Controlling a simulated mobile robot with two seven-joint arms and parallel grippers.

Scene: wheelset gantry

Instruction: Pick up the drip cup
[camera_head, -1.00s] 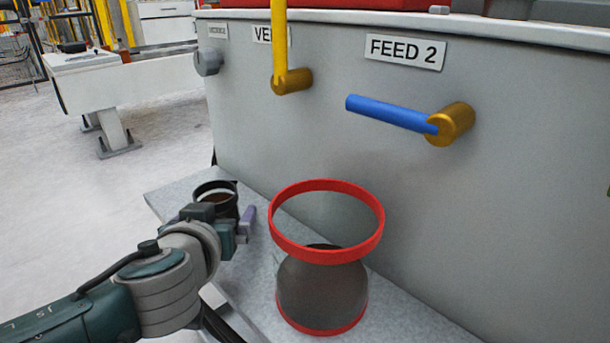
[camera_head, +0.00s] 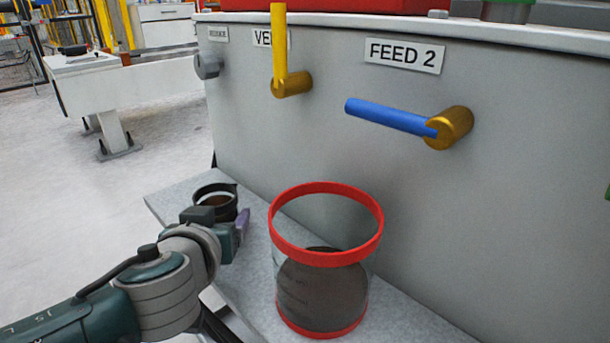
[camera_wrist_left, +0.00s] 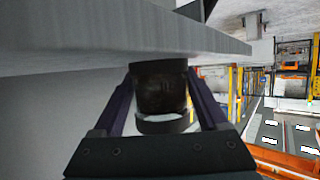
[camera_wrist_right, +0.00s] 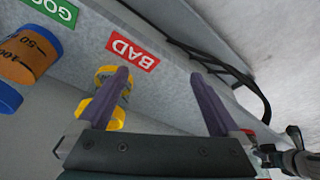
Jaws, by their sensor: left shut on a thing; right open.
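A small dark cup (camera_head: 216,190) with a black rim, taken to be the drip cup, is at the far left end of the grey shelf. My left gripper (camera_head: 228,218) is shut around its side. The gripper hides the cup's lower part in the head view. In the left wrist view the cup (camera_wrist_left: 160,98) is between the two purple fingers. I cannot tell whether its base touches the shelf. My right gripper (camera_wrist_right: 160,76) shows only in its wrist view, open and with nothing held between its fingers.
A clear red-rimmed jar (camera_head: 325,225) with dark contents stands right of the cup on the shelf (camera_head: 265,290). Behind is a grey tank wall with a yellow lever (camera_head: 279,45) and a blue lever (camera_head: 390,117). The right wrist view shows a red BAD label (camera_wrist_right: 132,53) and yellow-capped container (camera_wrist_right: 103,110).

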